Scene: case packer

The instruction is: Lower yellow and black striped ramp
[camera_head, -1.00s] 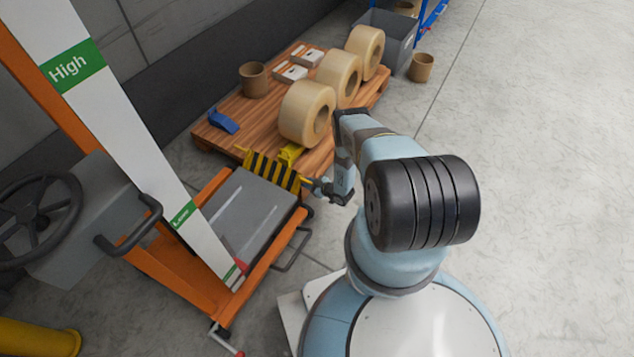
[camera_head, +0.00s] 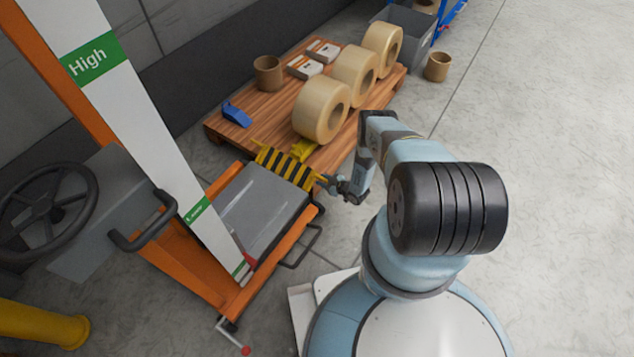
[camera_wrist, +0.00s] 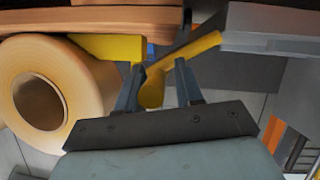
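The yellow and black striped ramp (camera_head: 288,168) stands tilted up at the far edge of the grey lift platform (camera_head: 254,207), beside the wooden pallet. My gripper (camera_head: 327,184) is at the ramp's right end in the head view, where its fingers are too small to read. In the wrist view my gripper (camera_wrist: 158,86) has its two fingers apart, on either side of the rounded end of a yellow bar (camera_wrist: 190,52). A gap shows between the bar and the right finger; the left finger is close to it. The stripes do not show in the wrist view.
The pallet (camera_head: 232,142) carries large tape rolls (camera_head: 318,110), a blue tape dispenser (camera_head: 235,114) and a brown roll (camera_head: 267,72). The lift's orange frame (camera_head: 195,268), handwheel (camera_head: 45,210) and white High/Lower post (camera_head: 135,110) stand left.

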